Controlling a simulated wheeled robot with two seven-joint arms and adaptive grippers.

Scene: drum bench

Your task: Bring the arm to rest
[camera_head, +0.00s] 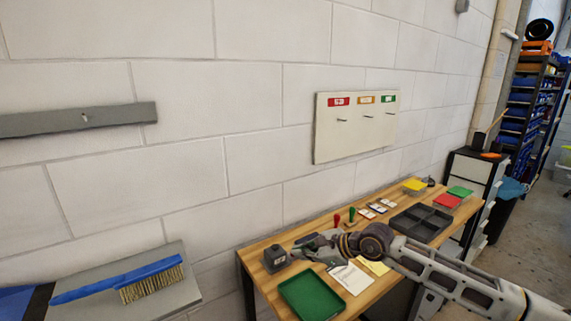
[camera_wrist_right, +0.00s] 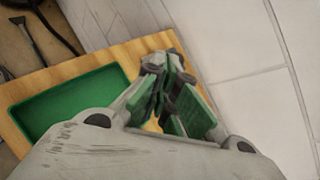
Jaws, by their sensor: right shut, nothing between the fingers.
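My right arm reaches in from the right of the head view, over the wooden bench (camera_head: 262,250). Its gripper (camera_head: 303,247) points left, close to a small dark grey block (camera_head: 275,260) at the bench's left end; whether they touch I cannot tell. In the right wrist view the gripper's fingers (camera_wrist_right: 163,65) are together with nothing between them. A green tray (camera_wrist_right: 70,100) lies below and to the left of them there. My left gripper is in neither view.
The green tray (camera_head: 310,296) lies at the bench's front, beside white paper (camera_head: 350,278). A dark divided tray (camera_head: 420,222) and coloured pads stand farther right. A board with hooks (camera_head: 355,125) hangs on the wall. A blue brush (camera_head: 120,280) lies on a grey shelf at left.

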